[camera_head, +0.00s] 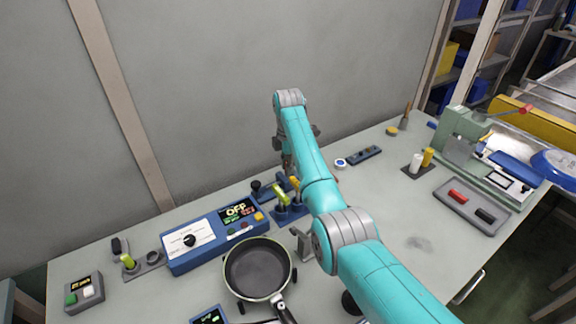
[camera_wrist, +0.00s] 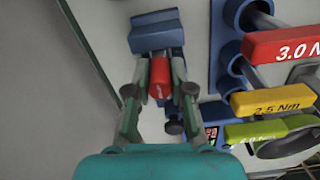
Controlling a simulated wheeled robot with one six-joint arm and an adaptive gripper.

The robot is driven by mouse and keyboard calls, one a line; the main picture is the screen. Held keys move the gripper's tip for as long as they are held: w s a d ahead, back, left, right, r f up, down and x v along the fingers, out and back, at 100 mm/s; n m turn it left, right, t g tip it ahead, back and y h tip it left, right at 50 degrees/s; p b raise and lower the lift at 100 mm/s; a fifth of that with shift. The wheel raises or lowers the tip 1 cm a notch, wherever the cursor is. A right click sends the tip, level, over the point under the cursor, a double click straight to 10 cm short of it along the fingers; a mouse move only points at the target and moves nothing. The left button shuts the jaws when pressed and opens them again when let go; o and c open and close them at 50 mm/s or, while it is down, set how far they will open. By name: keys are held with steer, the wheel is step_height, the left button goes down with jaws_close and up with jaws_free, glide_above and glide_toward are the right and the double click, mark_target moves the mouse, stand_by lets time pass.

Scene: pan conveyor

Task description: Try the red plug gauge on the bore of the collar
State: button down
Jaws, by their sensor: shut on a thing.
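My gripper (camera_wrist: 164,78) is shut on a red piece with a small white marking, which looks like the red plug gauge (camera_wrist: 160,82). In the head view my gripper (camera_head: 287,162) hangs behind my arm near the back wall, and the red piece cannot be made out there. A grey holder at the left has a round opening (camera_head: 153,257), possibly the collar's bore, but I cannot tell for sure. A green-ended plug (camera_head: 128,262) stands beside it. The tip of the held piece is hidden in the wrist view.
A blue stand of torque drivers (camera_head: 290,212) is close to my gripper; their labelled handles (camera_wrist: 270,98) show at the right of the wrist view. A blue block (camera_wrist: 155,32) lies beyond my fingers. A blue control box (camera_head: 205,245) and a pan (camera_head: 257,268) are in front.

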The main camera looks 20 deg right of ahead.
steer(key=shift+f, duration=0.55)
stand_by(1.0)
steer(key=shift+r, duration=3.5)
